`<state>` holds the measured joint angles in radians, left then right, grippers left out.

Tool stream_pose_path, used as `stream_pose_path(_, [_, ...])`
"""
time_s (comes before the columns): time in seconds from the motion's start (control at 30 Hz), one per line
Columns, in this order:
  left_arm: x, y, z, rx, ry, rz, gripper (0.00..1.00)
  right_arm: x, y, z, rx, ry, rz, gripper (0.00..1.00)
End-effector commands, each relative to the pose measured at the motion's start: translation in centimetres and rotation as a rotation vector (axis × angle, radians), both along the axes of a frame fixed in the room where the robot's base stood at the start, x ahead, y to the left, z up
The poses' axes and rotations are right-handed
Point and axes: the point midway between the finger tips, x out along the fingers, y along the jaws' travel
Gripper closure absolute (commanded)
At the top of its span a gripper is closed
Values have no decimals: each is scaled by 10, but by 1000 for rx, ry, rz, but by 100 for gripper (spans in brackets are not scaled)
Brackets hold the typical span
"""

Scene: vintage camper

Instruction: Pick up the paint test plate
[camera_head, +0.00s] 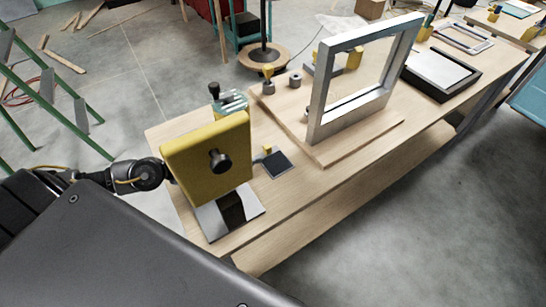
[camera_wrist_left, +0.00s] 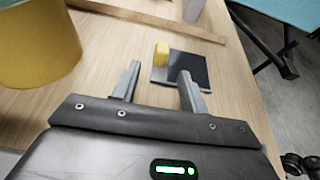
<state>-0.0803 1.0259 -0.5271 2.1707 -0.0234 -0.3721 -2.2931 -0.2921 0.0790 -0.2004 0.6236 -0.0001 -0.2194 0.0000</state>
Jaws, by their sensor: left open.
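The paint test plate appears to be the small dark square plate (camera_head: 277,165) with a yellow block on one edge, lying flat on the wooden table. In the left wrist view the plate (camera_wrist_left: 186,71) and its yellow block (camera_wrist_left: 161,54) lie just beyond the fingers. My left gripper (camera_wrist_left: 159,80) is open and empty, its two fingers apart and pointing toward the plate. The block sits ahead of the gap between them. In the head view my left arm comes in from the left and its gripper is mostly hidden behind a yellow panel. My right gripper is not in view.
The yellow panel (camera_head: 196,157) with a dark knob stands at the table's near end. A grey upright frame (camera_head: 318,99) stands on a wooden board beyond the plate. A jar (camera_head: 230,101) is at the far edge. Bare tabletop (camera_head: 300,183) lies beside the plate.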

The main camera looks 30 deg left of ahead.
Motion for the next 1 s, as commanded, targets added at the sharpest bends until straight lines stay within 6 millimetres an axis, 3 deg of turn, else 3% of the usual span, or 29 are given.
stream_pose_path(0.17, [23, -14, 2, -6, -3, 2, 56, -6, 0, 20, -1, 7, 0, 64])
stream_pose_path(0.3, [36, -21, -8, -5, -1, 2, 56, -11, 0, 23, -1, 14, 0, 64])
stream_pose_path(0.63, [41, -24, -13, -2, 0, -1, 58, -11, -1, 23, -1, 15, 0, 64])
stream_pose_path(0.93, [40, -24, -13, -2, 0, -1, 97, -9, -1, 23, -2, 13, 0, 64])
stream_pose_path(1.0, [40, -24, -13, -2, 0, -1, 100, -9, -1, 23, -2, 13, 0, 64])
